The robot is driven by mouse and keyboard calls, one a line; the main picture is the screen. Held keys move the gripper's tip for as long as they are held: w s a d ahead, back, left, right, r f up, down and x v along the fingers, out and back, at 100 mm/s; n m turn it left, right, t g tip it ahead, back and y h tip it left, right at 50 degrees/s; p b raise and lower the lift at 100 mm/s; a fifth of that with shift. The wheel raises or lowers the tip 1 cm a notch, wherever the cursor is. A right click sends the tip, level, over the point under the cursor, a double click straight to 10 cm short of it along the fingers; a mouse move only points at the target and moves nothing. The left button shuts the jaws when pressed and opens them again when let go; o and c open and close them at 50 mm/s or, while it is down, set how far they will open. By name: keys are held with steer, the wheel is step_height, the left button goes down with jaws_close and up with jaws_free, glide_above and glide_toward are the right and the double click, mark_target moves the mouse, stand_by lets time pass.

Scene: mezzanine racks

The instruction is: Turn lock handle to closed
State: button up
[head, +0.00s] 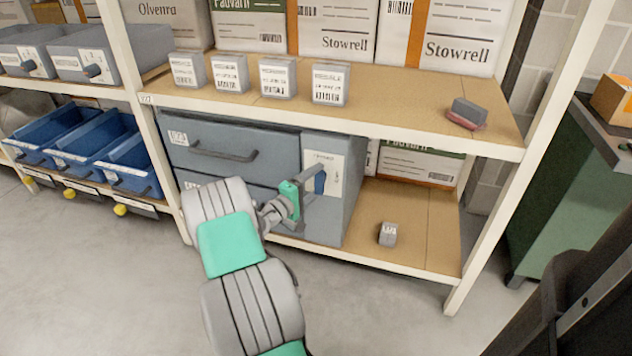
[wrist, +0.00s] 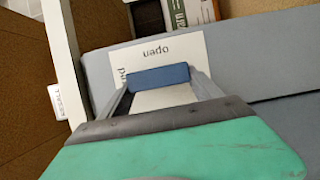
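The lock handle (head: 320,181) is a blue bar on a white label plate (head: 331,160) on the front of a grey-blue drawer cabinet (head: 345,215). In the head view it stands roughly upright. In the wrist view, the handle (wrist: 159,76) lies crosswise in front of the label (wrist: 185,50), where an upside-down "open" shows; another word is mostly covered. My gripper (head: 314,184) is at the handle with its fingers spread wide. In the wrist view, the fingers (wrist: 160,92) stand at the handle's two ends; firm contact cannot be told.
Drawers with dark pulls (head: 225,153) are left of the lock. Small grey boxes (head: 277,78) and a dark item with a red base (head: 467,114) sit on the shelf above. A small grey box (head: 388,234) stands on the lower shelf. A rack upright (head: 545,110) is at right.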

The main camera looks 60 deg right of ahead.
steer(key=o, duration=0.5)
steer(key=shift+c, duration=0.2)
steer(key=v, duration=0.7)
steer(key=shift+a+b, duration=0.4)
steer(key=shift+w, duration=0.1)
